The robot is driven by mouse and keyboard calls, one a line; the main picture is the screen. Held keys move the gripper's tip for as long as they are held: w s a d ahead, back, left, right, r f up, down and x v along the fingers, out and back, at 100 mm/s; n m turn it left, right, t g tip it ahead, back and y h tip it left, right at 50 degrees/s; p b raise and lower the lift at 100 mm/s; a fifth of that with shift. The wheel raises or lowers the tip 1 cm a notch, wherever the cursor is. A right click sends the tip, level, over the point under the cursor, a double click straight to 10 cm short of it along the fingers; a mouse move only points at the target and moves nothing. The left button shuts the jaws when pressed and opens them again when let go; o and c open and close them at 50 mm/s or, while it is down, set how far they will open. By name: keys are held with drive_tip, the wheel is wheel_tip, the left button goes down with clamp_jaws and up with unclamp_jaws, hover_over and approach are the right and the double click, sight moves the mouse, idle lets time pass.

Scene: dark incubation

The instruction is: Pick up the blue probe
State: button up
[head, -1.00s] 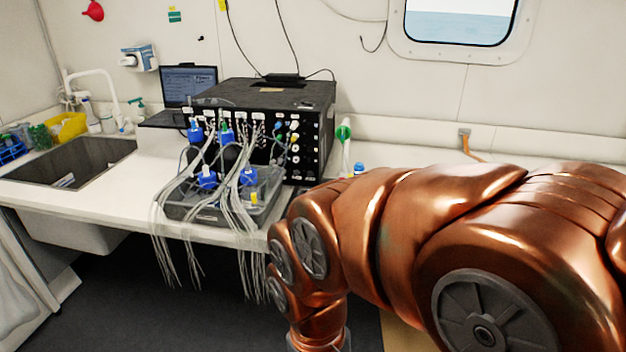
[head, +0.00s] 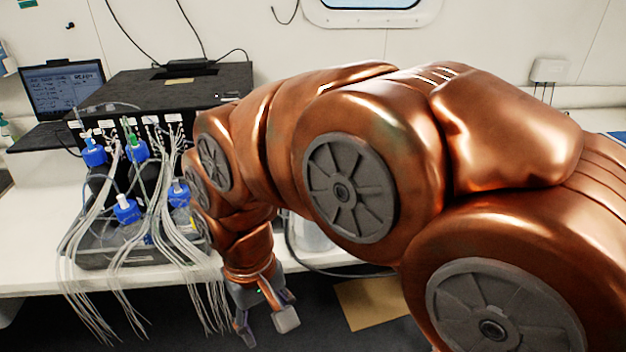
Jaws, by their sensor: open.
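I cannot make out a blue probe in the head view. The copper-coloured arm, which is mine, covers much of the bench and may hide it. My gripper (head: 266,325) hangs below the arm, at the lower middle, with its two fingers apart and nothing between them. It appears in front of the bench's front edge, over the dark floor. Several blue-capped bottles stand at the left, among them one with a white top (head: 126,209), with clear tubes hanging from them.
A grey tray (head: 95,256) holds the bottles on the white bench (head: 35,250). Behind it stand a black instrument box (head: 150,88) and a laptop (head: 65,90). A tan panel (head: 372,303) lies low behind my arm. A blue flat item shows at the right edge.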

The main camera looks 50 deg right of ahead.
drive_tip(key=w+d+r+m+t, duration=0.1)
drive_tip(key=w+d+r+m, duration=0.35)
drive_tip(key=w+d, duration=0.2)
drive_tip(key=w+d+r+m, duration=0.4)
drive_tip(key=w+d+m, duration=0.1)
drive_tip(key=w, duration=0.3)
drive_tip(key=w+d+r+m, duration=0.1)
drive_tip(key=d+m, duration=0.2)
drive_tip(key=d, duration=0.3)
drive_tip(key=w+d+r+m, duration=0.1)
drive_tip(key=w+d+m, duration=0.1)
drive_tip(key=d+m, duration=0.2)
drive_tip(key=w+d+r+m, duration=0.1)
drive_tip(key=d+m, duration=0.2)
drive_tip(key=d, duration=0.6)
drive_tip(key=shift+w+m+t, duration=0.3)
drive_tip(key=shift+m, duration=0.05)
drive_tip(key=shift+d, duration=0.25)
drive_tip(key=shift+f, duration=1.05)
drive_tip(key=shift+d+f+p, duration=0.15)
drive_tip(key=shift+f+p, duration=1.15)
drive_tip(key=shift+w+f+p, duration=0.1)
drive_tip(key=shift+f+p, duration=0.3)
drive_tip(key=shift+f, duration=1.05)
clamp_jaws()
